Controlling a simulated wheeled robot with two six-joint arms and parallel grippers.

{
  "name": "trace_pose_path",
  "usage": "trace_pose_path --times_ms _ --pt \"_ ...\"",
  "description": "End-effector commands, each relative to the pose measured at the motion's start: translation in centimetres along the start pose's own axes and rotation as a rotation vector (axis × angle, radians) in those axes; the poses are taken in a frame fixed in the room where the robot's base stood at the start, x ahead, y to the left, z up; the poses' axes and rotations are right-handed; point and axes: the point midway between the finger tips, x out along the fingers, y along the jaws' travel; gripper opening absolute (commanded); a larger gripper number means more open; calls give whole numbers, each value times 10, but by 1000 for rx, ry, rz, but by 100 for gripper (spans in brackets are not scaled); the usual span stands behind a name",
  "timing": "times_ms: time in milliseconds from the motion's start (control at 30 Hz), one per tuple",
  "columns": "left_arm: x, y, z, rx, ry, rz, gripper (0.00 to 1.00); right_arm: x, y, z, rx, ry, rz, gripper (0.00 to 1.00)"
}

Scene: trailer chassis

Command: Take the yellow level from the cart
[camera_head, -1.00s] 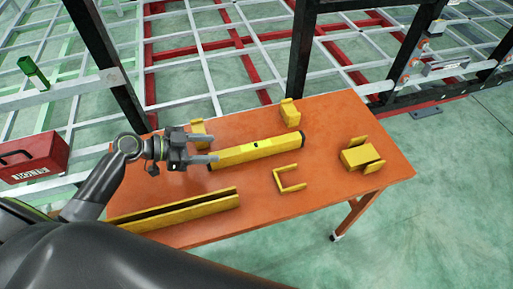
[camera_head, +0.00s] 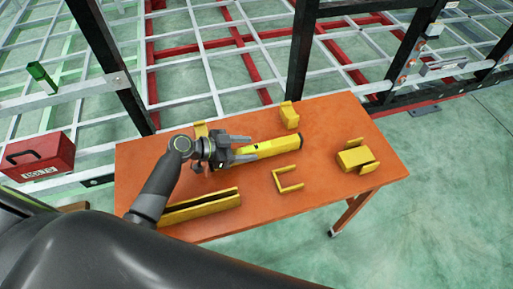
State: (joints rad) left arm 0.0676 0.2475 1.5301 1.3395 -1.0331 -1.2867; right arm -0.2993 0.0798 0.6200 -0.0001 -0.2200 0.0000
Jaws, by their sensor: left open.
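The yellow level (camera_head: 272,147), a long bar with dark end caps, lies on the orange cart (camera_head: 240,220). My left gripper (camera_head: 246,148) is open over the left part of the level, with its two fingers pointing right. The gripper hides the level's left end. I cannot tell whether the fingers touch it or are just above it. My right gripper is not in view.
On the cart are a long yellow channel (camera_head: 205,208) at front left, a U-shaped yellow bracket (camera_head: 288,179), a yellow block (camera_head: 289,115) at the back and a yellow bracket (camera_head: 356,159) at right. Behind stand black posts (camera_head: 302,50). A red toolbox (camera_head: 38,158) is at left.

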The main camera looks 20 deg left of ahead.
Motion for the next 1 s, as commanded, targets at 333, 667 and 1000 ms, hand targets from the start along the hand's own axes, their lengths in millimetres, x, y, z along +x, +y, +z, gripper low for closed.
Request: trace_pose_path --times_ms 333,667,1000 --pt "16 0 1 2 -1 -1 53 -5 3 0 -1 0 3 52" --pt "15 0 1 1 -1 0 20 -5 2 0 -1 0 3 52" --pt "15 0 0 2 1 -1 0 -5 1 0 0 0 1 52"
